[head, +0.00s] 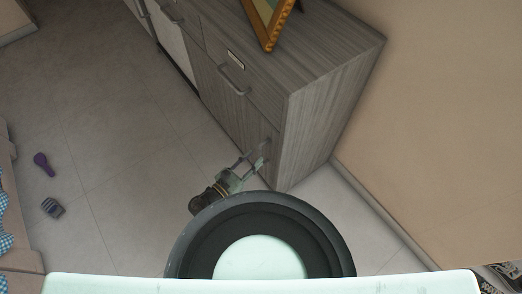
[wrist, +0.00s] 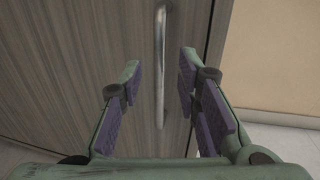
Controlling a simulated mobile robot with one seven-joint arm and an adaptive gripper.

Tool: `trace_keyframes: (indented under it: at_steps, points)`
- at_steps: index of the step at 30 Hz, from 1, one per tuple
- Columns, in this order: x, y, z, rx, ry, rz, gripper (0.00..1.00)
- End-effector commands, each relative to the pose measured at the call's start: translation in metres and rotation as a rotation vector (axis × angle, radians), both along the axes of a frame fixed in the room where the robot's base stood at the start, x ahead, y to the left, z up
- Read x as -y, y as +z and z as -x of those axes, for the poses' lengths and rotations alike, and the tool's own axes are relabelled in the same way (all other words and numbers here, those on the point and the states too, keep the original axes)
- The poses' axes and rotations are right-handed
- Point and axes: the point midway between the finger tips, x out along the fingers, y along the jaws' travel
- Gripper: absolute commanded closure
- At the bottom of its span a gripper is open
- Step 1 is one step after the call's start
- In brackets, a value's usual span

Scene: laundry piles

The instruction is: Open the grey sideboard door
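The grey wood-grain sideboard (head: 325,110) stands against the wall, and its front faces left. Its door (wrist: 70,60) fills much of the wrist view and looks closed. A vertical metal bar handle (wrist: 160,65) is on the door near its right edge. My gripper (wrist: 160,67) is open, with its fingers apart on either side of the handle as seen from the wrist. I cannot tell whether the fingertips reach past the bar. In the head view my gripper (head: 257,158) is at the lower front of the sideboard, close to its near corner.
A drawer handle (head: 233,80) and a gold picture frame (head: 270,22) are higher on the sideboard. A purple brush (head: 43,164) and a small grey-blue object (head: 52,207) lie on the tiled floor at left. The floor (head: 130,150) before the sideboard is clear. A beige wall (head: 440,110) stands at right.

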Motion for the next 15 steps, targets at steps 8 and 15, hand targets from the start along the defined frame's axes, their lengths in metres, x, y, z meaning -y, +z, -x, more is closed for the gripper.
trace_keyframes:
  at_steps: [8,15]
  points:
    - [0.026,0.001,-0.028,0.0,-0.001,-0.001,0.7]
    - [0.03,0.0,-0.033,0.0,0.001,-0.003,0.7]
